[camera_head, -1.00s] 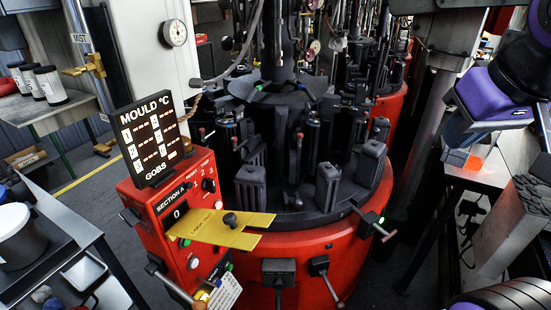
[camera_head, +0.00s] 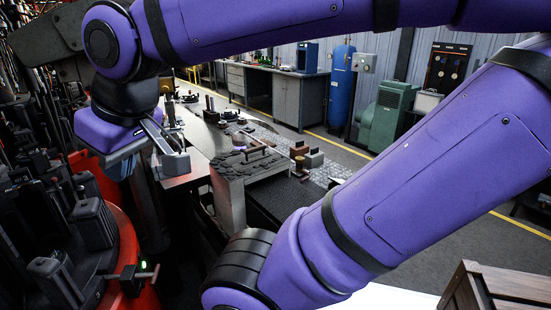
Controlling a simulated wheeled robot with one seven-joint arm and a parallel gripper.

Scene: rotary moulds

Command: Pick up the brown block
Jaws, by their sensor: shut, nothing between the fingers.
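A small brown block (camera_head: 299,149) stands on the dark work table at the centre, beside a dark grey block (camera_head: 314,159). At this size I cannot make out its details. My gripper (camera_head: 176,158) hangs from the purple wrist at the left, over the near left end of the table area. It is well to the left of the brown block and apart from it. Its fingers are shut and empty, seen small and partly from the side.
My purple arm crosses the top and right of the view. The red rotary machine (camera_head: 122,250) with black moulds stands at the left. A rough grey stepped block (camera_head: 232,200) sits between it and the table. A wooden crate (camera_head: 490,290) is at the lower right.

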